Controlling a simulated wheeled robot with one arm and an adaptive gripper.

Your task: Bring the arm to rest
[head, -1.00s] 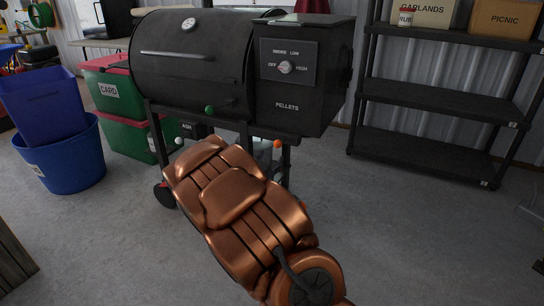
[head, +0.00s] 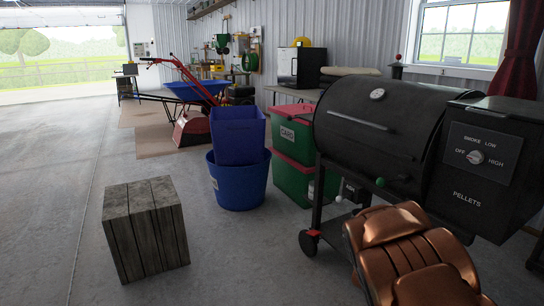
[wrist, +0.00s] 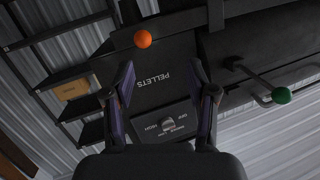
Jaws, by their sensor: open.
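My gripper (wrist: 162,95) is open and empty in the wrist view, its two dark fingers spread apart. Beyond it is the pellet box of the black grill (wrist: 165,62), with the PELLETS label and dial turned upside down in the picture. In the head view, my copper-coloured arm (head: 408,255) rises at the lower right in front of the grill (head: 370,120). The gripper itself is hidden from the head view. An orange ball-shaped knob (wrist: 143,39) shows past the fingertips, and a green one (wrist: 281,95) to the right.
A wooden crate (head: 145,230) stands on the floor at the left. A blue tub (head: 240,185) and stacked green bins (head: 293,178) stand left of the grill. A red wheeled machine (head: 192,128) is farther back. Open concrete floor lies at left.

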